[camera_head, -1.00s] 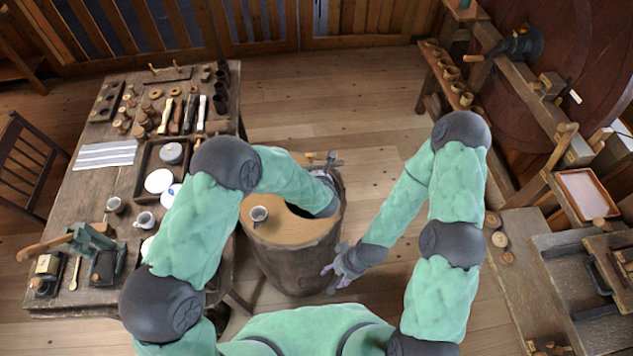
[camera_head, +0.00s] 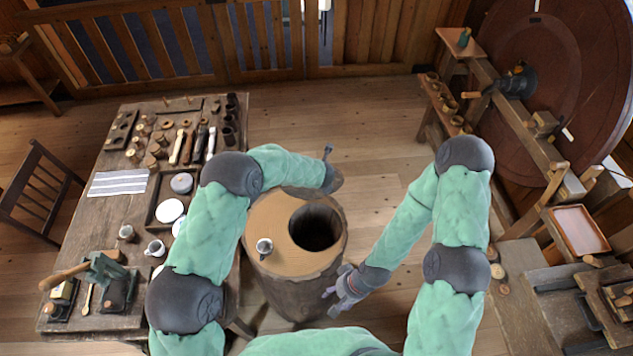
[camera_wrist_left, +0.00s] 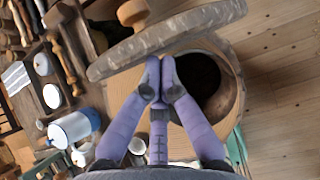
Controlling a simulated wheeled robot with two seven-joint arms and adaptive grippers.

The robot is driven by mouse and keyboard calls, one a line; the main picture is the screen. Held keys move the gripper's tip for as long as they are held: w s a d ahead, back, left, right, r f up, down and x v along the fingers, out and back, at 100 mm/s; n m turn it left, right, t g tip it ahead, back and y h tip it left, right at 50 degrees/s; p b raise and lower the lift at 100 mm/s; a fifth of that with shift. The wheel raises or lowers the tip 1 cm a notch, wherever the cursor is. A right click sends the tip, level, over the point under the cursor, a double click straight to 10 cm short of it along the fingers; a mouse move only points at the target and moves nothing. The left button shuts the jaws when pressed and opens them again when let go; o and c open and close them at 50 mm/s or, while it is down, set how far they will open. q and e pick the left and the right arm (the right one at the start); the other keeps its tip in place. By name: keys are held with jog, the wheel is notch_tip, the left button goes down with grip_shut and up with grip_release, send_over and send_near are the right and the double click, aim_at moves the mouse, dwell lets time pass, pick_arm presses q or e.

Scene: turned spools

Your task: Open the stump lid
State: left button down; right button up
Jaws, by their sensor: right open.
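The wooden stump (camera_head: 283,224) stands at the centre of the head view with its dark round hole (camera_head: 316,228) uncovered. In the left wrist view, the stump lid (camera_wrist_left: 205,22), a grey wooden disc with a round knob (camera_wrist_left: 133,12), is tilted up beside the hole. My left gripper (camera_wrist_left: 160,72) has its fingertips together against the lid's lower edge; I see no clear grip around it. My right gripper (camera_head: 343,294) is open and empty beside the stump's front right side.
The workbench (camera_head: 75,232) at left carries tools, plates and mugs. A large wheel and bench stand at right. The floor between is clear.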

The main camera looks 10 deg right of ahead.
pick_arm(q)
jog(key=shift+w+r, duration=0.15)
jog(key=shift+w, duration=0.55)
